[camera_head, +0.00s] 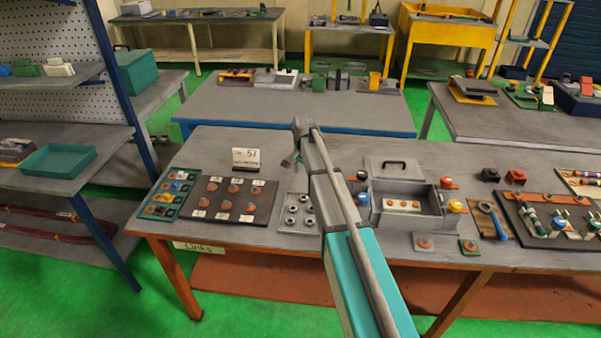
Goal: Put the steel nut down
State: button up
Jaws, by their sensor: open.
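My arm reaches over the near workbench from the bottom of the view. My gripper (291,161) is at its far end, above the bench's back part, left of the arm. It is small in the view, and I make out no nut between its fingers. A shallow light tray (288,222) on the bench, left of the arm, holds several small round steel pieces (292,209) that look like nuts. The gripper is beyond and above this tray, apart from it. My arm hides part of the bench to the right of the tray.
Left of the tray lie a dark board (211,208) with copper-coloured pieces and a teal tray (157,210). A number sign (246,158) stands behind them. Right of my arm are a grey open box (407,221), small coloured parts and a tool board (545,243). Bare bench lies around the gripper.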

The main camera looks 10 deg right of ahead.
dwell(0.3)
jog(key=s+a+n, duration=0.1)
jog(key=s+n, duration=0.8)
jog(key=s, duration=2)
jog(key=shift+s+a+n, duration=0.15)
jog(key=shift+s+n, duration=0.15)
jog(key=shift+s, duration=0.05)
jog(key=shift+c, duration=1.3)
